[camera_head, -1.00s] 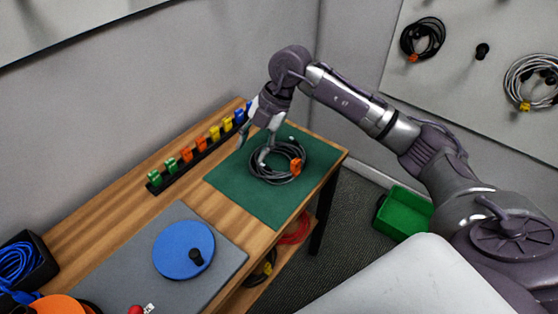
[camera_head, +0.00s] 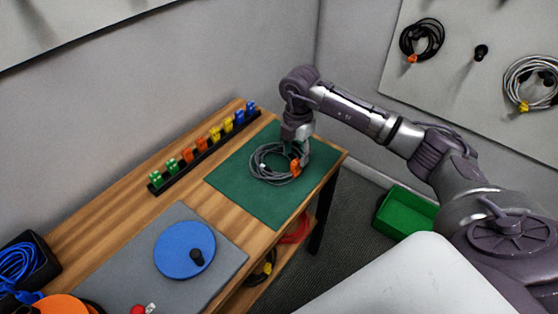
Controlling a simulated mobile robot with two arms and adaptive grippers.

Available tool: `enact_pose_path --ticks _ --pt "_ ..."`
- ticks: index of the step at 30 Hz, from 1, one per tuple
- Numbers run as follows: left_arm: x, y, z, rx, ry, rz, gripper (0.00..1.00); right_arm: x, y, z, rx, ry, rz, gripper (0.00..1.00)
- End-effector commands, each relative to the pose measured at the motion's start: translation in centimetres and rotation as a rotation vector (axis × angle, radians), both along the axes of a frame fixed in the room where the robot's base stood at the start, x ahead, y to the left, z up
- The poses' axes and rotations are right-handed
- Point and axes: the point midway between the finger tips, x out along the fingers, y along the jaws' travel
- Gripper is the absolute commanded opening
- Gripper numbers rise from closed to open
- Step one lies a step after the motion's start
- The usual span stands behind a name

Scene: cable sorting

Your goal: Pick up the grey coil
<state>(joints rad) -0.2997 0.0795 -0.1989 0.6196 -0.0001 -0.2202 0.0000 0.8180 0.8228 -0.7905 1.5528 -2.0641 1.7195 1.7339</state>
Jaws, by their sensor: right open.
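The grey coil (camera_head: 262,174) lies on the green mat (camera_head: 230,179) on the wooden table, with an orange clip (camera_head: 295,169) on its right side. My right gripper (camera_head: 298,158) points down at the coil's right side, by the orange clip. It is open. Its fingertips are small here and partly merge with the coil and clip, so I cannot tell whether they touch the cable. My left gripper is not in view.
A rack (camera_head: 200,155) with several coloured clips stands along the table's back edge. A blue disc (camera_head: 184,249) with a black knob sits on a grey mat (camera_head: 137,243). A green bin (camera_head: 404,213) stands on the floor. Coils hang on the right wall panel.

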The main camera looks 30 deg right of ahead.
Motion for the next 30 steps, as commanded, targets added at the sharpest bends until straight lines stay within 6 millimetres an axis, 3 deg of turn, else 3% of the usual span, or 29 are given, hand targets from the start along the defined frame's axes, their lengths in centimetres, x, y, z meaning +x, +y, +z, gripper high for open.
enact_pose_path --ticks 7,16,24,30 --pt "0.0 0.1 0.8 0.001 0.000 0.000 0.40 -0.4 0.1 -3.5 0.000 0.003 0.001 0.48" --pt "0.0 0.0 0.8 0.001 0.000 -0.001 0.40 -0.3 0.1 -4.0 0.000 0.001 0.002 0.48" --pt "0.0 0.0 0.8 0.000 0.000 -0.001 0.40 -0.3 0.1 -4.0 0.000 0.001 0.001 0.03" --pt "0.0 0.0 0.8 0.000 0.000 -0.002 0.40 -0.3 0.1 -3.9 0.000 0.000 0.001 0.00"
